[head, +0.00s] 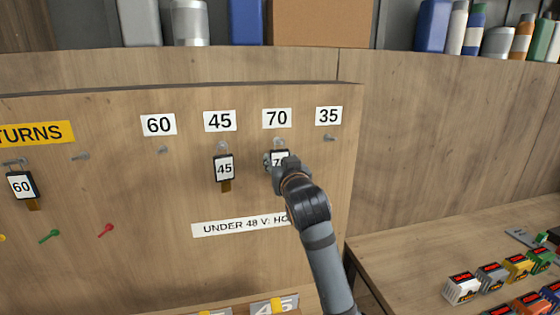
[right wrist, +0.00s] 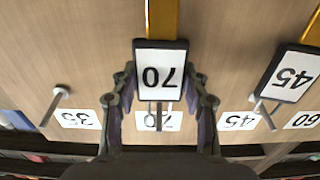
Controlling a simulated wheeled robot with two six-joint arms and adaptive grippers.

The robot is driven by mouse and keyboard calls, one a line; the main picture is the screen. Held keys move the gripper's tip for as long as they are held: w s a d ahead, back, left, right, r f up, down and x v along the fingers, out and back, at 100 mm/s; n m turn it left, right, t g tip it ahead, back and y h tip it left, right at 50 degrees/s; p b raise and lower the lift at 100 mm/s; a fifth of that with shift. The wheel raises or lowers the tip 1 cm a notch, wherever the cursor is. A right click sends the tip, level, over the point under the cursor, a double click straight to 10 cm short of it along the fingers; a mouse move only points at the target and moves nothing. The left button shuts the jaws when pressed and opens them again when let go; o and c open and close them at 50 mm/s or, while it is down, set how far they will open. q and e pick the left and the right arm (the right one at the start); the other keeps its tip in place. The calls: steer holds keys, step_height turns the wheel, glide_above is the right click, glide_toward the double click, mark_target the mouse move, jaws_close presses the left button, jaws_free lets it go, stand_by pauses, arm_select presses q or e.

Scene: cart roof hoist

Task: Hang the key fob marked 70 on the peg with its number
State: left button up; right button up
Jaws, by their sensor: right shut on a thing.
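The key fob marked 70 (head: 279,156) has a dark frame and a white face. It also shows upside down in the right wrist view (right wrist: 162,72), with a yellow-orange tag. My right gripper (head: 277,163) is shut on its sides and holds it close to the board under the 70 label (head: 277,118). The 70 peg (head: 278,142) shows just above the fob. I cannot tell whether the fob's ring is around the peg. My left gripper is not in view.
Fob 45 (head: 224,168) hangs under its label, close beside the held fob. Fob 60 (head: 21,185) hangs under the returns sign (head: 36,133). The 60 peg (head: 163,150) and 35 peg (head: 329,139) are bare. Small boxes (head: 462,288) stand on the right counter.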

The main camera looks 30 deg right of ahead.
steer(key=o, duration=1.4)
steer(key=v, duration=0.7)
steer(key=shift+s+a, duration=0.1)
steer(key=shift+s, duration=0.15)
